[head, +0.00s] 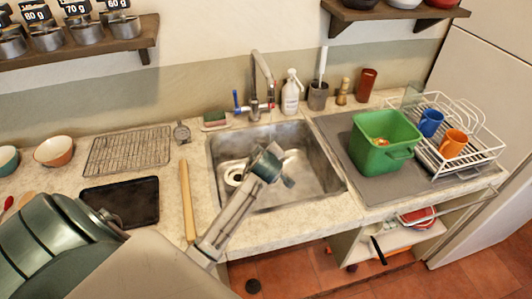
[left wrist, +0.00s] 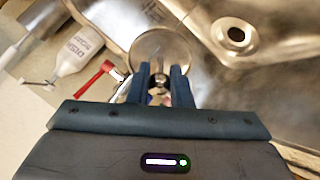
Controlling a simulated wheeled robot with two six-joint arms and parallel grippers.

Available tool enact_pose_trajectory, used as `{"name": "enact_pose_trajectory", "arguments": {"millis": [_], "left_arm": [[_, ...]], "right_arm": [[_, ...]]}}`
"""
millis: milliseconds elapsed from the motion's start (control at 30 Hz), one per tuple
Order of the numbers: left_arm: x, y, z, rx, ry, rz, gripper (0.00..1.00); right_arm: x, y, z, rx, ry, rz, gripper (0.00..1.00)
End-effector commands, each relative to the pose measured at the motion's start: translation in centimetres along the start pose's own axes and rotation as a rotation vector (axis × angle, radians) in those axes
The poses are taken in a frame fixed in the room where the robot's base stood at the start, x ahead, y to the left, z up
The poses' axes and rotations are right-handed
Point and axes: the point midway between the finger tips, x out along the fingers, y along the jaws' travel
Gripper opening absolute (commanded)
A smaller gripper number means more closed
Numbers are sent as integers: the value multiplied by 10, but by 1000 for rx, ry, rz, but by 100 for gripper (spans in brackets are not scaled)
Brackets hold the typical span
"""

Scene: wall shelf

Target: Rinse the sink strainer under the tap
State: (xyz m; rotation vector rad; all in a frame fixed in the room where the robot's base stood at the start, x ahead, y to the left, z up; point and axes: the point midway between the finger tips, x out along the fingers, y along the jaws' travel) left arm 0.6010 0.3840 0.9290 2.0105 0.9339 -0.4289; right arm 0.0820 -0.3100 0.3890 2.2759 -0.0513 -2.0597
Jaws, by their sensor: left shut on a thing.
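The sink strainer (left wrist: 150,48), a round metal disc with a small knob, shows in the left wrist view just past the fingertips. My left gripper (left wrist: 160,78) is shut on its knob. In the head view my left gripper (head: 280,170) is over the sink basin (head: 318,172), and the strainer is hard to make out there. The tap (head: 257,82) stands behind the basin, with a blue and a red handle; no running water is visible. The drain hole (left wrist: 235,33) is open, away from the strainer. My right gripper is not in view.
A dish soap bottle (head: 291,93), a brush holder (head: 318,97) and a sponge (head: 214,119) stand behind the sink. Right are a green bin (head: 381,142) and a dish rack (head: 480,155). Left are a wooden rolling pin (head: 187,200), a cooling rack (head: 127,151) and a black tray (head: 120,200).

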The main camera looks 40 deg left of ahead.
Motion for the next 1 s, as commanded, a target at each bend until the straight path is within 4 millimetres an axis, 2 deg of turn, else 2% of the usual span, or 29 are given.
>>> {"name": "enact_pose_trajectory", "arguments": {"millis": [767, 1000], "left_arm": [[-1, 8, 9, 0, 0, 1, 0], [-12, 2, 13, 1, 0, 0, 0]], "right_arm": [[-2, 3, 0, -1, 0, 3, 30], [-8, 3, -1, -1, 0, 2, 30]]}}
